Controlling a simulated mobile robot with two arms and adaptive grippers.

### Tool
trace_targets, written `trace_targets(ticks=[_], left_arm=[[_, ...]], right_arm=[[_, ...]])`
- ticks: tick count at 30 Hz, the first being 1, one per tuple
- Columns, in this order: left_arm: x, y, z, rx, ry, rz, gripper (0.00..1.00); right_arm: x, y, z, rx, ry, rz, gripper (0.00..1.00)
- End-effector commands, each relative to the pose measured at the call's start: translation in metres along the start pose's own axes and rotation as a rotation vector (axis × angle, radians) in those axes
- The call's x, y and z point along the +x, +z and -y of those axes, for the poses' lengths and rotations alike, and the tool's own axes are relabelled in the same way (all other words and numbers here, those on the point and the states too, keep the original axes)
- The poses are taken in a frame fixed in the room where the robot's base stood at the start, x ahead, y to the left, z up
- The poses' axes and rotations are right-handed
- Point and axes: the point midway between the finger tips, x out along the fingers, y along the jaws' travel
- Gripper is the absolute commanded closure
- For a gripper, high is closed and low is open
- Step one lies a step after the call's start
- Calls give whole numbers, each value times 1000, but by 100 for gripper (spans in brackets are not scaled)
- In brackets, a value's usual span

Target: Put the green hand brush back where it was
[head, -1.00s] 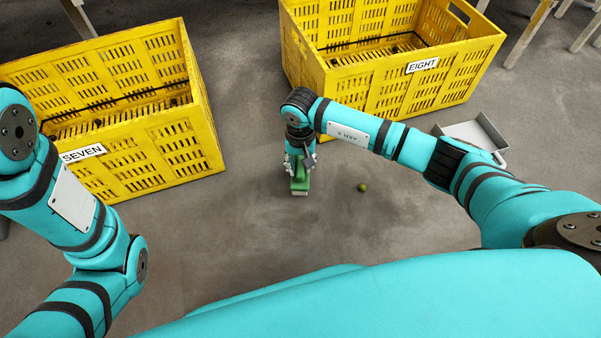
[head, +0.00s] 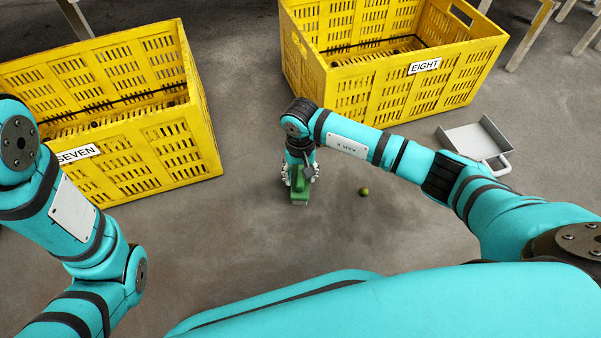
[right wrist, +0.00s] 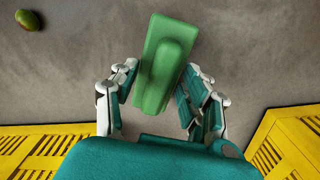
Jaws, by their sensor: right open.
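The green hand brush (head: 299,188) is on the grey floor below the right arm, in front of the gap between the two yellow crates. In the right wrist view the brush (right wrist: 165,62) lies between the fingers, its raised handle running lengthwise. My right gripper (head: 300,177) points down over the brush with its fingers spread on either side. In the right wrist view the right gripper (right wrist: 158,98) shows open, with a visible gap on the left and the right fingers close to the brush. Contact there is unclear. My left gripper is out of view.
Yellow crate SEVEN (head: 181,150) stands at left and yellow crate EIGHT (head: 384,95) at the back. A small green fruit (head: 364,192) lies right of the brush, also in the right wrist view (right wrist: 28,20). A grey dustpan (head: 470,139) lies at right. The front floor is clear.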

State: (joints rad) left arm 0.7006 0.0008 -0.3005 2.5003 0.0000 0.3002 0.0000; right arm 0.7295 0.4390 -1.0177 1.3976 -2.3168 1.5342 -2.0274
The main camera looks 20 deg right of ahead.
Motion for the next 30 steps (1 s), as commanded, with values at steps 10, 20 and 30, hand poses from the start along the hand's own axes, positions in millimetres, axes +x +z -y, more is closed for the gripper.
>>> trace_targets(ticks=[10,20,30], left_arm=[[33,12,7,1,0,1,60],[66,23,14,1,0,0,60],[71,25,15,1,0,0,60]], right_arm=[[-50,-1,0,-1,0,-3,53],[-112,0,0,-1,0,-1,53],[-123,0,0,1,1,0,53]])
